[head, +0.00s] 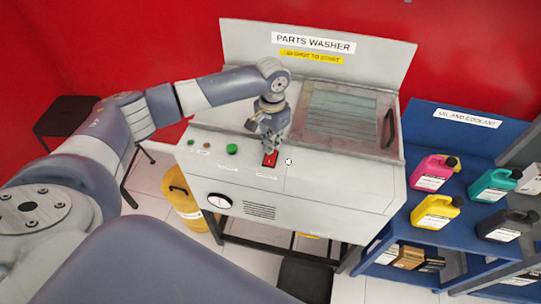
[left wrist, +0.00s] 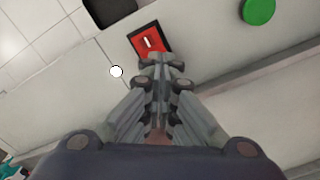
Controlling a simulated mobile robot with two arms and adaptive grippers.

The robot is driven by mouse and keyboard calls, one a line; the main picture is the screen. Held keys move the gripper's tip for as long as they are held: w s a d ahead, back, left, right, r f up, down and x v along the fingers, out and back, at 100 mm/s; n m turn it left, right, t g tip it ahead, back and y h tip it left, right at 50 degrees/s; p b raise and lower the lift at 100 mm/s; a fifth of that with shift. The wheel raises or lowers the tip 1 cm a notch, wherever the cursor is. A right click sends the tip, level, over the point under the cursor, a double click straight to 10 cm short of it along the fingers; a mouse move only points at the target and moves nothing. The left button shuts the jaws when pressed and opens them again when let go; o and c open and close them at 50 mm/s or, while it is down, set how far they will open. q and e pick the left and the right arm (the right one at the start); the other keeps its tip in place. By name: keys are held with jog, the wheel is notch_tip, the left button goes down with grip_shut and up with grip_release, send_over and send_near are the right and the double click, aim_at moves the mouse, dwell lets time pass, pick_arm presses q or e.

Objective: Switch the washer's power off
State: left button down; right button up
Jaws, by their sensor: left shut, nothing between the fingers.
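The grey parts washer (head: 330,178) stands against a red wall. A red rocker switch (head: 270,160) with a dark frame sits on its front panel. The switch shows larger in the left wrist view (left wrist: 147,38), with a white bar mark on it. My left gripper (head: 269,143) is shut and empty, its fingertips right by the switch. In the left wrist view the closed fingertips (left wrist: 163,66) overlap the switch's lower edge; I cannot tell whether they touch it. My right gripper is not in view.
A green button (head: 232,149) and smaller buttons lie left of the switch. A small white round spot (head: 288,161) is just to its right. The lidded basin (head: 345,118) is behind. A blue shelf (head: 440,140) with coloured jugs stands right, a yellow bin (head: 184,205) lower left.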

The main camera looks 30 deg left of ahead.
pick_arm(q)
jog(key=shift+f, duration=0.8)
jog(key=shift+s, duration=0.1)
dwell(0.3)
jog(key=shift+r+p, duration=0.8)
jog(key=shift+p, duration=0.15)
notch_tip(320, 180, up, 6)
jog(key=p, duration=0.6)
jog(key=shift+f+p, duration=0.25)
jog(key=shift+p, duration=0.05)
jog(key=shift+f, duration=0.1)
